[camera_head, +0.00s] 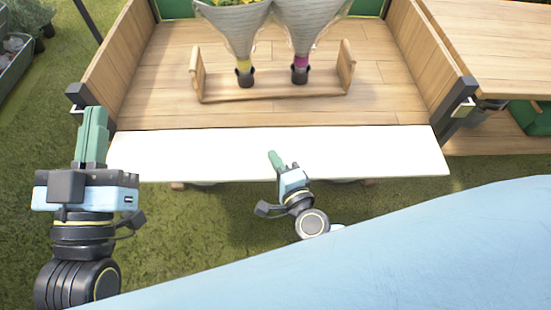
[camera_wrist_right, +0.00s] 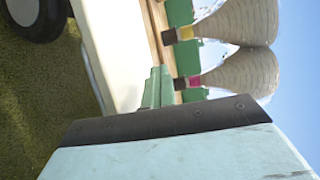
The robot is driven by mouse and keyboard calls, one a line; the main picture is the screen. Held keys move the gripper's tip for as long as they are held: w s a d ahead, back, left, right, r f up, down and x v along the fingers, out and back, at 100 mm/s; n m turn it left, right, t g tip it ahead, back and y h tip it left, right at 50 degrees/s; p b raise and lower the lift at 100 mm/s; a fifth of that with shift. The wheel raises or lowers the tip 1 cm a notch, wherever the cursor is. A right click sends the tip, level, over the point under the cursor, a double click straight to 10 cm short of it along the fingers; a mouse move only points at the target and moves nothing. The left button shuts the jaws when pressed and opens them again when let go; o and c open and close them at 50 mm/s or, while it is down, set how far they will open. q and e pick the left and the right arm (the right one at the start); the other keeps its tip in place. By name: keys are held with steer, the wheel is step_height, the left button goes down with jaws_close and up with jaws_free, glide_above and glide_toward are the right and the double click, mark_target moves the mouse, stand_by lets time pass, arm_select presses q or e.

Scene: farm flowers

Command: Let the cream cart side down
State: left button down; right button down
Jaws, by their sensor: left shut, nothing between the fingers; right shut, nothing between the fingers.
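The cream cart side (camera_head: 345,152) is a long pale panel along the front of the wooden cart in the head view. It lies outward from the bed's front edge, apart from the corner posts; its exact tilt is hard to tell. It also shows in the right wrist view (camera_wrist_right: 115,45). My right gripper (camera_head: 273,157) is shut and empty, its green fingertips overlapping the middle of the panel; contact cannot be told. Its fingers also show in the right wrist view (camera_wrist_right: 158,75). My left gripper (camera_head: 95,112) is shut and empty, at the panel's left end.
The cart bed (camera_head: 150,100) holds a wooden rack (camera_head: 270,90) with two paper-wrapped bouquets (camera_head: 235,30). Dark corner posts with latches stand at the left (camera_head: 78,95) and right (camera_head: 460,108). A wooden table (camera_head: 500,45) stands at the right. Grass lies in front.

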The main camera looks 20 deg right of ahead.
steer(key=c, duration=2.1)
jaws_free()
steer(key=o, duration=0.3)
steer(key=shift+o, duration=0.2)
